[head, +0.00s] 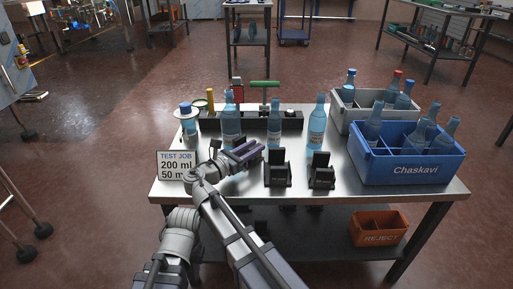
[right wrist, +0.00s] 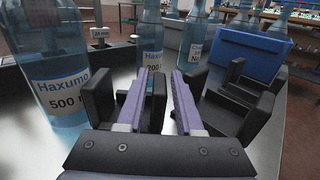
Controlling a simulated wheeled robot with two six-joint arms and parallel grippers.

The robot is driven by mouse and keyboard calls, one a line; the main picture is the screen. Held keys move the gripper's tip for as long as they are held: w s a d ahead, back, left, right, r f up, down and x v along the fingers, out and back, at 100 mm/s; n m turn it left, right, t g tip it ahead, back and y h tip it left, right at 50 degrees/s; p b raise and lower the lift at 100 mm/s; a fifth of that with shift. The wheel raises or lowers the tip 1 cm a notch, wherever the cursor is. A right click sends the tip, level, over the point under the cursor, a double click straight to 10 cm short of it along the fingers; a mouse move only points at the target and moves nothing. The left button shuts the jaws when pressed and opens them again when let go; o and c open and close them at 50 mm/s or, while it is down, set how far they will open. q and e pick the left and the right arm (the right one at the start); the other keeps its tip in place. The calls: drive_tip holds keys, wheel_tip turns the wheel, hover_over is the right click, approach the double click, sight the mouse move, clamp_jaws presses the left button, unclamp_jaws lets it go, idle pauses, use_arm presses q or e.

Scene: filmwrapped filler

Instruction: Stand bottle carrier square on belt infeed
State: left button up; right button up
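A blue divided crate (head: 400,172) marked "Chaskavi", holding several bottles, sits on the right of the steel table. A grey crate (head: 347,122), also with bottles, stands behind it. I cannot tell which is the bottle carrier, and no belt infeed is recognisable. My right gripper (head: 255,150), with purple fingers, is over the table's left half, close to a labelled bottle (head: 231,125) and a black holder (head: 278,178). In the right wrist view its fingers (right wrist: 160,85) are apart with nothing held. My left gripper is not visible; only part of my left arm shows.
A second black holder (head: 321,177) stands right of the first. Two more bottles, (head: 274,128) and (head: 317,125), stand behind the holders. A "TEST JOB" sign (head: 176,165) is at the left edge. An orange reject bin (head: 379,238) sits on the lower shelf.

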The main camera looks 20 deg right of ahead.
drive_tip(key=shift+w+d, duration=0.2)
drive_tip(key=shift+d, duration=0.15)
drive_tip(key=shift+a, duration=0.1)
clamp_jaws()
